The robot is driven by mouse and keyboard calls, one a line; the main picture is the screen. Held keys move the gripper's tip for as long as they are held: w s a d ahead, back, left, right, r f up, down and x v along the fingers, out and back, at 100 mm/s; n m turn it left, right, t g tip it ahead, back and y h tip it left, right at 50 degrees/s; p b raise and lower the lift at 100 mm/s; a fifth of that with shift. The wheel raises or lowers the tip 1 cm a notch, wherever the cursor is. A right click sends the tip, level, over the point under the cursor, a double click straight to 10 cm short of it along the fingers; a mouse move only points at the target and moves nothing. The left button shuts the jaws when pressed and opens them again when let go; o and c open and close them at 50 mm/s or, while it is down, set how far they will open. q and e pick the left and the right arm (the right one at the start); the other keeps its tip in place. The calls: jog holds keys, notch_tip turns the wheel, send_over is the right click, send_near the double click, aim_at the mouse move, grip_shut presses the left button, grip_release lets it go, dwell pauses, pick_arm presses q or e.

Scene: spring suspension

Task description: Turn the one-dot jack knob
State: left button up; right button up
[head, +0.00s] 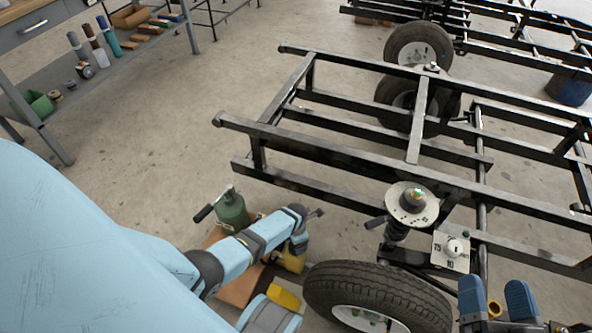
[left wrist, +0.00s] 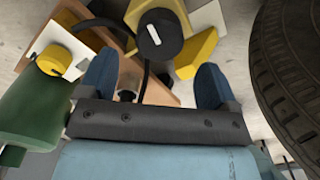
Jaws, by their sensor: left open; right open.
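A black knob (left wrist: 160,34) with a white bar mark sits on a yellow body at the top middle of the left wrist view. My left gripper (left wrist: 156,77) is open, its two blue fingertips apart, with the knob above the gap between them in the picture. Nothing is between the fingers. A green jack (head: 232,210) stands left of my left arm; a green body with a yellow cap (left wrist: 53,60) shows at left in the wrist view. I see no clear dot marks. In the head view my left fingers are hidden. My right gripper (head: 497,297) is open at lower right.
A tyre (head: 378,292) stands right of the jacks, close to my left arm. A black frame (head: 350,155) fills the right side. A round plate (head: 411,203) tops the spring unit. A yellow block (head: 285,297) lies near my left arm.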

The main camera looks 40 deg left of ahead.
pick_arm(q)
notch_tip(320, 180, down, 6)
jog(key=b, duration=0.3)
jog(key=shift+f, duration=0.2)
pick_arm(e)
notch_tip(320, 180, down, 6)
jog(key=n+g, duration=0.1)
jog(key=g, duration=0.1)
jog(key=shift+a+g, duration=0.2)
jog(key=shift+g, duration=0.1)
jog(key=shift+w+f, duration=0.1)
pick_arm(q)
jog(key=c, duration=0.9)
